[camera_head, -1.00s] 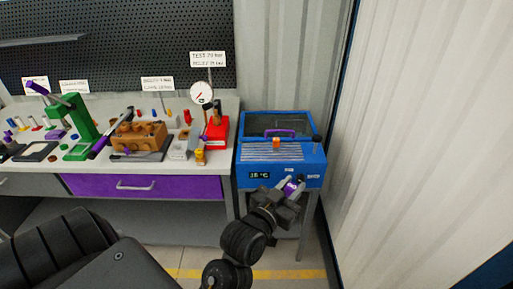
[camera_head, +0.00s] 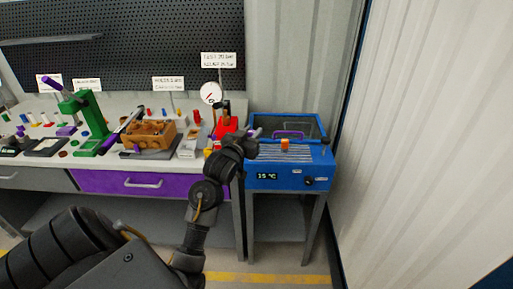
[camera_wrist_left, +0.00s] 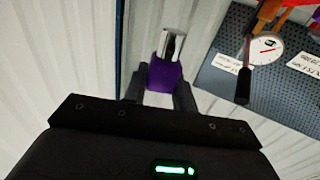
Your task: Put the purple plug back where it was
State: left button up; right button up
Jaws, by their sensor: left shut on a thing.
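My left gripper (camera_wrist_left: 160,92) is shut on the purple plug (camera_wrist_left: 165,76), seen in the left wrist view. The plug has a purple body and a shiny metal end that points away from the gripper. In the head view my left gripper (camera_head: 254,143) is above the left part of the blue cooling unit (camera_head: 285,179), beside the red stand, and the plug is hidden or too small to make out there. A dark round port or knob (camera_head: 309,181) shows on the unit's front at the right, clear of the gripper. My right gripper is not in view.
The workbench (camera_head: 25,166) to the left carries a green press (camera_head: 90,120), a brown pump block (camera_head: 150,133) and a red stand (camera_head: 226,126) with a gauge (camera_head: 211,93). A corrugated wall (camera_head: 420,150) closes off the right side.

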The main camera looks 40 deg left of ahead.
pick_arm(q)
jog(key=w+a+f, duration=0.2)
jog(key=w, duration=0.1)
jog(key=w+a+f+p, duration=0.1)
jog(key=w+a+f, duration=0.1)
jog(key=w+f, duration=0.1)
jog(key=w+a+f, duration=0.2)
jog(key=w+f, duration=0.1)
jog(key=shift+w+a+f, duration=0.1)
jog(key=shift+w+f, duration=0.15)
jog(key=shift+w, duration=0.15)
jog(key=shift+w+a+f+p, duration=0.1)
jog(key=shift+w+f+p, duration=0.1)
jog(key=shift+f+p, duration=0.2)
notch_tip(320, 180, down, 2)
jog(key=shift+f+p, duration=0.15)
jog(key=shift+p, duration=0.25)
jog(key=shift+f, duration=0.2)
jog(key=shift+f, duration=0.1)
